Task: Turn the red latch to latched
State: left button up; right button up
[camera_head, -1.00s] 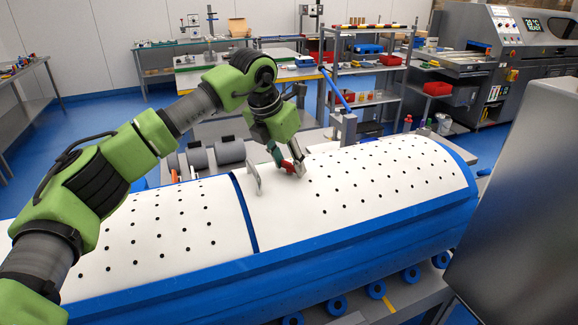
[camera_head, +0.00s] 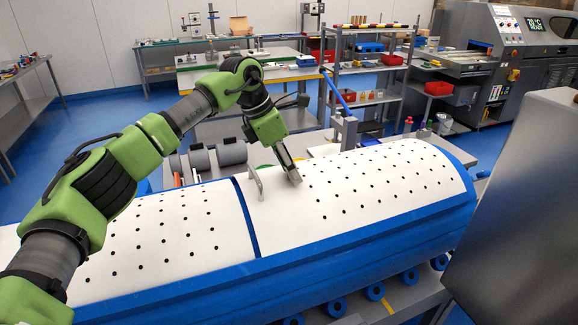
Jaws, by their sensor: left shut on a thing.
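A long tub carrier has a white, dotted, curved cover (camera_head: 390,178) in a blue frame (camera_head: 370,243). My left gripper (camera_head: 293,177) points down at the cover's upper part, just right of a thin pale handle (camera_head: 256,183). Its fingers are close together and shut on the red latch. The latch itself is hidden at the fingers, so its angle cannot be told. A small green patch (camera_head: 266,167) shows behind the handle. My right gripper is not in view.
Grey rollers (camera_head: 230,152) lie behind the carrier. Small bottles (camera_head: 408,125) stand on the table behind. The space above the cover's right half is clear.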

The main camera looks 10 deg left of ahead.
pick_arm(q)
jog(key=shift+r, duration=0.1)
jog(key=o, duration=1.1)
jog(key=v, duration=1.2)
jog(key=shift+a, duration=0.1)
